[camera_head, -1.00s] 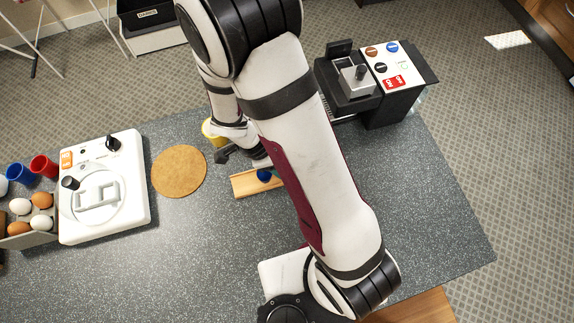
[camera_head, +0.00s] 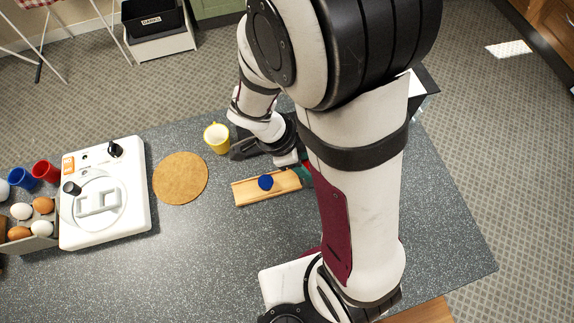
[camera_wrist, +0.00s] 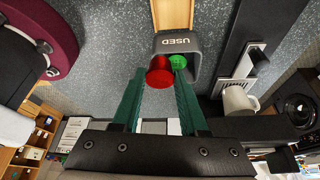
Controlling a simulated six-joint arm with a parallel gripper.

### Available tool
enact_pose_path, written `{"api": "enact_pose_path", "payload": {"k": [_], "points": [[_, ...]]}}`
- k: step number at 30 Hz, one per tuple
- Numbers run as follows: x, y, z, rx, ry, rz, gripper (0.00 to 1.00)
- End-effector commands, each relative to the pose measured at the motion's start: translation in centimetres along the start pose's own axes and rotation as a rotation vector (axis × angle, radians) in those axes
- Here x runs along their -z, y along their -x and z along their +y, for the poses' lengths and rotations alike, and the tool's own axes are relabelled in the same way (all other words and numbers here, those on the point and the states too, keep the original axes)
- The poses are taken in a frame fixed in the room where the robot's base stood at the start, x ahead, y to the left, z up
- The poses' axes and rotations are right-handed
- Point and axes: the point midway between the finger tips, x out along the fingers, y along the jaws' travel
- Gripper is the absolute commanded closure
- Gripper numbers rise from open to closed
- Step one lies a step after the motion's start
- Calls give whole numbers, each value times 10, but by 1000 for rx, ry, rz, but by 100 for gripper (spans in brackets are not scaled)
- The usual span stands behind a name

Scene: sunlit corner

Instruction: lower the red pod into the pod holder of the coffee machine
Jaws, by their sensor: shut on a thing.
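My gripper (camera_wrist: 158,84) shows in the wrist view with its two green fingers shut on the red pod (camera_wrist: 160,70). The pod is held at the fingertips, in front of a grey bin marked USED (camera_wrist: 180,43). In the head view my gripper (camera_head: 300,168) is by the right end of a wooden rack, mostly hidden by my arm. The coffee machine is almost wholly hidden behind my arm in the head view; only a piece of its top (camera_head: 416,85) shows. Its pod holder cannot be seen there.
A blue pod (camera_head: 265,182) sits on the wooden rack (camera_head: 246,192). A green pod (camera_wrist: 179,62) is at the USED bin. A yellow cup (camera_head: 217,138), a cork mat (camera_head: 180,180) and a white appliance (camera_head: 105,200) stand to the left. The front middle of the counter is clear.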

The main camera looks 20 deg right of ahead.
Motion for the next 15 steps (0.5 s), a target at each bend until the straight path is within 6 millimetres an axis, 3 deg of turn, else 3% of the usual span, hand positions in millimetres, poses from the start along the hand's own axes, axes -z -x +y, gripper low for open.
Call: {"api": "enact_pose_path", "payload": {"k": [6,11,15], "points": [[59,10,15,2,-7,-1,100],[82,15,19,1,-4,0,100],[94,30,6,4,-5,-1,100]]}}
